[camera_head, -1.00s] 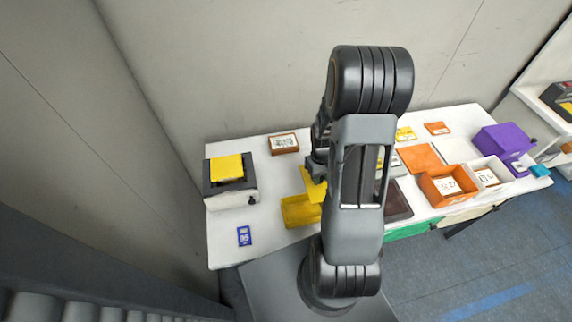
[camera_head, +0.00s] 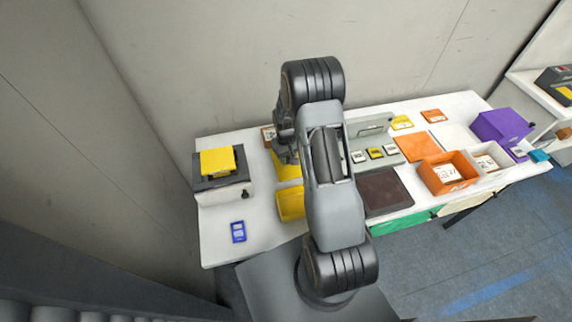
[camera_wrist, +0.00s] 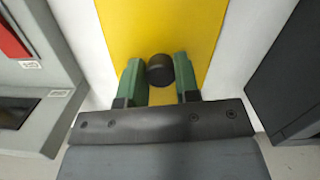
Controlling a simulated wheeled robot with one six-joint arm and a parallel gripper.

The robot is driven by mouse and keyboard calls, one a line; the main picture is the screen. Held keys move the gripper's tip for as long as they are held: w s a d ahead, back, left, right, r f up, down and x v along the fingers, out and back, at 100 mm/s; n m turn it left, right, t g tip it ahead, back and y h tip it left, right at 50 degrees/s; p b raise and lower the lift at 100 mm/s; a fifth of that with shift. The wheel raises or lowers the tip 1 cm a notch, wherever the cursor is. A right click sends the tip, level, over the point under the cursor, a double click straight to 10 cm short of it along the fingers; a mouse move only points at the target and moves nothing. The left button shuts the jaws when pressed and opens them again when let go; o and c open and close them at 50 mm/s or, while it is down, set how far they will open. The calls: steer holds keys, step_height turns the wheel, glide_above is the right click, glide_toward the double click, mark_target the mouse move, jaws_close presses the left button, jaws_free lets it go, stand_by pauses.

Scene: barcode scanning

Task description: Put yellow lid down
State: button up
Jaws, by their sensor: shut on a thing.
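The yellow lid (camera_wrist: 160,25) fills the middle of the wrist view, with a round black knob (camera_wrist: 160,70) on it. My gripper (camera_wrist: 158,76) has its green fingers shut on either side of this knob. In the head view the lid (camera_head: 286,172) shows partly behind my gripper (camera_head: 286,156), above and behind the open yellow box (camera_head: 291,204) in the picture. The arm hides part of the box and lid. I cannot tell whether the lid touches the white table.
On the white table (camera_head: 217,240), a dark-topped device with a yellow piece (camera_head: 217,161) stands at left and a blue card (camera_head: 238,232) lies in front. A brown box (camera_head: 267,133) is behind my gripper. A grey panel, dark mat (camera_head: 384,192) and orange bin (camera_head: 446,176) lie right.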

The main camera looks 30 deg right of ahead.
steer(key=shift+w+a+f+b, duration=0.15)
steer(key=shift+f+b, duration=0.3)
steer(key=shift+f, duration=0.5)
steer(key=shift+w+d+f+b, duration=0.15)
steer(key=shift+f+b, duration=0.3)
steer(key=shift+f, duration=0.5)
steer(key=shift+a+f, duration=0.1)
steer(key=o, duration=0.9)
step_height(320, 180, up, 12)
steer(key=w+b, duration=0.2)
steer(key=s+a+r+t, duration=0.3)
steer(key=s+a+r, duration=0.2)
steer(key=s+r, duration=0.5)
steer(key=s+a+r+t, duration=0.2)
steer(key=s+a+r, duration=0.3)
steer(key=s, duration=0.5)
steer(key=shift+r+t, duration=0.4)
steer(key=shift+r, duration=0.3)
steer(key=shift+w, duration=0.1)
